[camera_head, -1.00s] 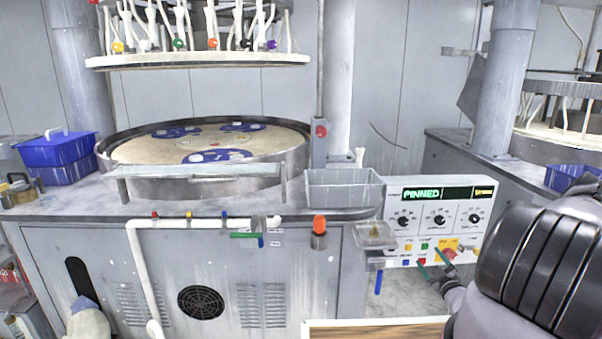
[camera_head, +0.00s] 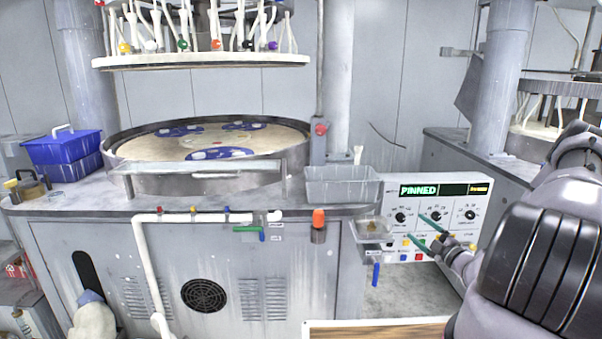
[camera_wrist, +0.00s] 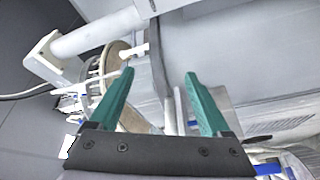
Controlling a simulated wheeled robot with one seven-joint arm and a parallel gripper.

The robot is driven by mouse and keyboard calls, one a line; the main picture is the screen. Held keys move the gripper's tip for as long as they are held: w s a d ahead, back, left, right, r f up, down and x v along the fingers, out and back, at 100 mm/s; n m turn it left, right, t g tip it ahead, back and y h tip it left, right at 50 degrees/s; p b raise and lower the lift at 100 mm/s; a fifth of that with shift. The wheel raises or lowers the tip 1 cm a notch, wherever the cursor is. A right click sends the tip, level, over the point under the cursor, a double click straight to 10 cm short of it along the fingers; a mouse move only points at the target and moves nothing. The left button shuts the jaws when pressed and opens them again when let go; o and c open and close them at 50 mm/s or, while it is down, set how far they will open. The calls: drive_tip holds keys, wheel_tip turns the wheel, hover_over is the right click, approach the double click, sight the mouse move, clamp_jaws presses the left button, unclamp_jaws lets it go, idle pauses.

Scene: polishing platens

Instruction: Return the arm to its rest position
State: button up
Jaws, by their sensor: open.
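My arm comes in from the right edge in the head view, bent, with its dark ribbed joint close to the camera. My gripper (camera_head: 420,229) has two green fingers, spread apart with nothing between them. In the head view it overlaps the front of the control panel (camera_head: 459,192); the distance between them cannot be told. In the wrist view my gripper (camera_wrist: 159,75) is open and empty, with a tilted view of pipes and grey machine surfaces beyond it.
A grey bin (camera_head: 344,187) and a small clear tray (camera_head: 374,233) are left of my gripper. The round polishing platen (camera_head: 180,146) sits farther left. An orange-topped button (camera_head: 318,220) is on the cabinet front. A wooden-topped board (camera_head: 380,329) lies low in front.

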drive_tip(key=s+a+r+n+g+y, duration=0.25)
drive_tip(key=a+r+n+g, duration=0.3)
drive_tip(key=r+n, duration=0.35)
drive_tip(key=s+a+r+n+g+y, duration=0.1)
drive_tip(key=s+a+r+n+g, duration=0.45)
drive_tip(key=n, duration=0.45)
drive_tip(key=s+a+r+n+g+y, duration=0.2)
drive_tip(key=a+r+n+g, duration=0.3)
drive_tip(key=r+n, duration=0.5)
drive_tip(key=s+d+r+n+t+h, duration=0.2)
drive_tip(key=s+r+n+t+h, duration=0.3)
drive_tip(key=s+r+n+h, duration=0.6)
drive_tip(key=s+r+n, duration=0.6)
drive_tip(key=s+n, duration=0.1)
drive_tip(key=n, duration=0.3)
drive_tip(key=shift+s+r+t, duration=0.15)
drive_tip(key=shift+r+t, duration=0.15)
drive_tip(key=shift+t, duration=0.1)
